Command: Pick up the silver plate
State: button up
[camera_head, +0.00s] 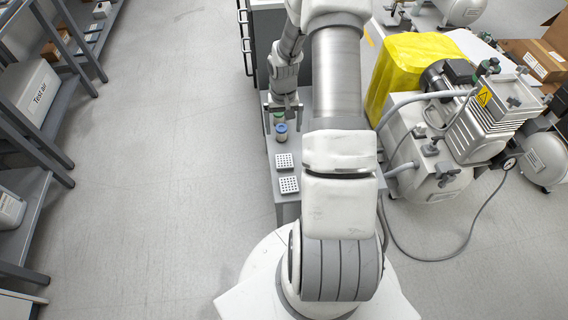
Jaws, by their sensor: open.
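Two small square, light silvery plates with rows of dark dots lie flat on a narrow grey bench (273,172). The farther plate (284,160) is behind the nearer plate (289,184), with a gap between them. I cannot tell which one is the silver plate. My gripper (283,117) points down over the far part of the bench, beyond both plates and apart from them. Its fingers are spread. A small jar with a green lid (279,118) shows between the fingers; I cannot tell whether they touch it. My arm hides the bench's right part.
A blue-lidded jar (282,128) stands between gripper and plates. At right are a compressor (430,150) with hoses and a yellow cover (408,65). Shelves (40,130) with a white box (36,92) line the left. The floor (170,150) between is clear.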

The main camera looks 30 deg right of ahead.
jog(key=b, duration=0.4)
send_over(284, 160)
jog(key=f, duration=1.2)
jog(key=shift+s+a+f, duration=0.1)
jog(key=shift+s+a, duration=0.1)
jog(key=shift+a, duration=0.05)
jog(key=shift+w+d+f+b, duration=0.1)
jog(key=shift+f+b, duration=0.35)
jog(key=shift+f, duration=1)
jog(key=shift+w+d+f+b, duration=0.1)
jog(key=shift+f+b, duration=0.3)
jog(key=shift+f, duration=1)
jog(key=c, duration=1.4)
jog(key=shift+r, duration=0.2)
